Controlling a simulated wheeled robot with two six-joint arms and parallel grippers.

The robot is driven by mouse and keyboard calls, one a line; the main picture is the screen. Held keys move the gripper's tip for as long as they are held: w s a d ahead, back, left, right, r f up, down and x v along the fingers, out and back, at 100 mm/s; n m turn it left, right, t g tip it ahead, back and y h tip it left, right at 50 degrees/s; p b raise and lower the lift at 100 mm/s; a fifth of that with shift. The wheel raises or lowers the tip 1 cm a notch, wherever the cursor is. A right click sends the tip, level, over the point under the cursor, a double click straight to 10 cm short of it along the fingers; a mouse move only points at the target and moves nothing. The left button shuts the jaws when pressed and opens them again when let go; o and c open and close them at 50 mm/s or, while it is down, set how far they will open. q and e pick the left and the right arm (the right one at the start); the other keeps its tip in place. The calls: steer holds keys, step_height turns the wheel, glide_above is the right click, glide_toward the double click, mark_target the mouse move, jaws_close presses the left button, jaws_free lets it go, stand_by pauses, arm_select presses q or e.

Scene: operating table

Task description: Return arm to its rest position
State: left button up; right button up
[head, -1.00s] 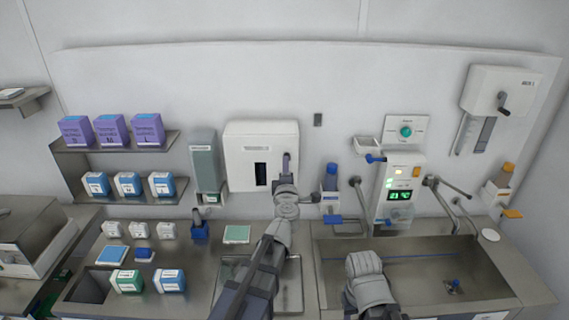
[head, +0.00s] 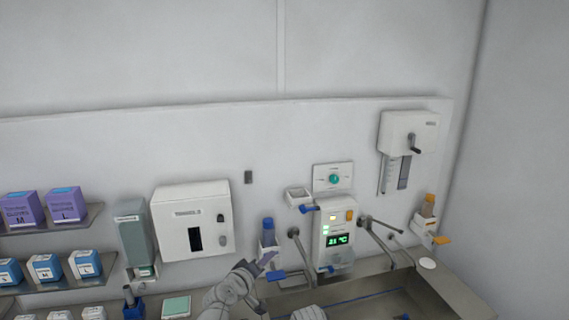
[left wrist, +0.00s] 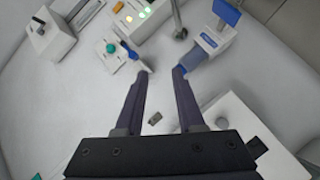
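My left arm (head: 232,291) rises from the bottom middle of the head view. Its gripper (head: 265,262) is in front of the wall, close to the blue-capped bottle holder in the picture. In the left wrist view the two dark fingers of the left gripper (left wrist: 162,72) are spread apart with nothing between them. A rounded grey part of my right arm (head: 309,313) shows at the bottom edge of the head view. The right gripper's fingers are not visible.
A white dispenser (head: 192,224), a blue-capped bottle (head: 268,232) and a control panel with a green display (head: 337,240) are on the wall. Metal taps (head: 381,226) stand over the sink (head: 440,292). Shelves of boxes (head: 65,205) are at left. The upper wall is bare.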

arm_select(q)
steer(key=s+a+f+m+g+y, duration=0.1)
steer(key=s+f+m+g, duration=0.4)
steer(key=s+f+g, duration=0.5)
steer(key=s+a+f+m+g+y, duration=0.2)
steer(key=s+a+f+g+y, duration=0.15)
steer(key=s+a+f, duration=0.4)
steer(key=s+d+f+m+y+b, duration=0.2)
steer(key=s+d+f+m+b, duration=0.1)
steer(key=s+d+f+b, duration=0.5)
steer(key=d+f+b, duration=0.1)
steer(key=d+b, duration=0.1)
steer(key=b, duration=0.1)
steer(key=shift+d+f+g, duration=0.15)
steer(key=shift+f+g, duration=0.1)
steer(key=shift+g, duration=0.1)
steer(key=shift+s, duration=0.15)
steer(key=shift+o, duration=0.3)
